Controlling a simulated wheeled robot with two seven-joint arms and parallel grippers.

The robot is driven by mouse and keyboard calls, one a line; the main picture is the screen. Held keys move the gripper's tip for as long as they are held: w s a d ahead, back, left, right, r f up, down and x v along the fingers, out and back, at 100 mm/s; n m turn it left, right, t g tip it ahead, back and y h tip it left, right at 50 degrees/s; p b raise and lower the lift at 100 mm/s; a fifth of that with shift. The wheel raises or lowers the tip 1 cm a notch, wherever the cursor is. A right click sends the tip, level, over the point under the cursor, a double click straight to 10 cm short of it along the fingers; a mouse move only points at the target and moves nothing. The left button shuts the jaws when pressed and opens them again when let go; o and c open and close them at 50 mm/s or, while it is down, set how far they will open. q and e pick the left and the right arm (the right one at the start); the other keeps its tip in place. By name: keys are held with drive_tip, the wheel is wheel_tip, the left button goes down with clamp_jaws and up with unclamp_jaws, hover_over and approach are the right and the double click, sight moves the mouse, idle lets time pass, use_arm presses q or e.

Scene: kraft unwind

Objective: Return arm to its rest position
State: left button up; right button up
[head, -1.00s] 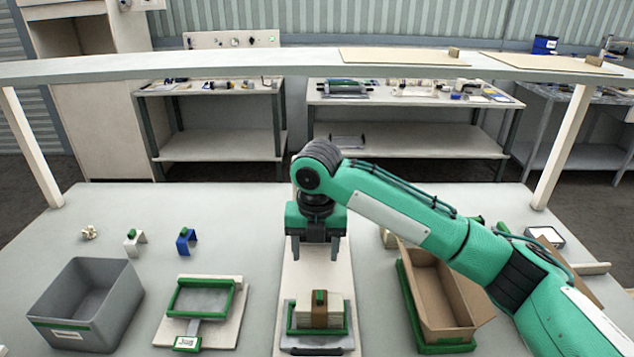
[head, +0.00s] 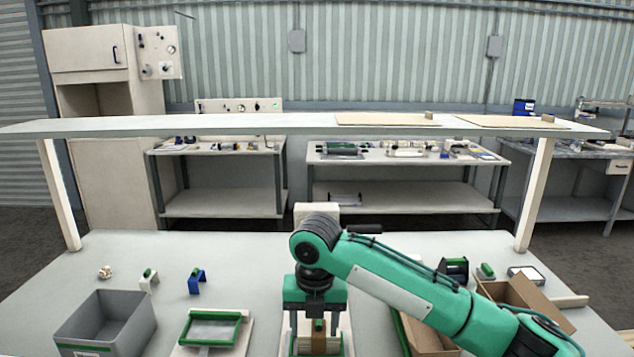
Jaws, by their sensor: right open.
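My right arm comes in from the right, and its green and black gripper (head: 315,328) points down over the middle of the table. It is open. A small stack of pale sheets with a brown band (head: 318,343) and a green tab stands just below it, near the picture's bottom edge. The fingers appear on either side of the tab in the picture; I cannot tell whether they touch anything. The lower part of the stack and its green-framed holder is cut off. My left gripper is not in view.
A grey bin (head: 118,312) and a green-framed tray (head: 213,330) stand to the left. A blue clip (head: 196,282) and a white clip (head: 149,281) stand behind them. An open cardboard box (head: 428,340) is partly behind my arm. An overhead shelf (head: 250,125) spans the table.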

drive_tip(key=s+d+f+m+t+y, duration=0.1)
drive_tip(key=s+f+m+y, duration=0.4)
drive_tip(key=s+f+m, duration=0.95)
drive_tip(key=s+d+f+m+t+h, duration=0.1)
drive_tip(key=s+d+f+m+h, duration=0.15)
drive_tip(key=s+d+m, duration=0.45)
drive_tip(key=s+d+f+m+h, duration=0.1)
drive_tip(key=s+d+f+m, duration=0.3)
drive_tip(key=d+m, duration=0.3)
drive_tip(key=s+d+f+m+t+h, duration=0.1)
drive_tip(key=s+d+f+m+h, duration=0.1)
drive_tip(key=s+d+f+m, duration=0.5)
wheel_tip(320, 180, down, 27)
drive_tip(key=d+n+g, duration=0.1)
drive_tip(key=n, duration=0.1)
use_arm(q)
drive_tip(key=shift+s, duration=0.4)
use_arm(e)
drive_tip(key=s+d+f, duration=0.2)
drive_tip(key=s+f, duration=0.7)
drive_tip(key=f, duration=0.1)
drive_tip(key=s+d+f+g, duration=0.1)
drive_tip(key=s+f, duration=0.8)
drive_tip(key=f, duration=0.1)
drive_tip(key=shift+s+d+f+g, duration=0.15)
drive_tip(key=shift+s+d+g, duration=0.15)
drive_tip(key=shift+s+d, duration=0.1)
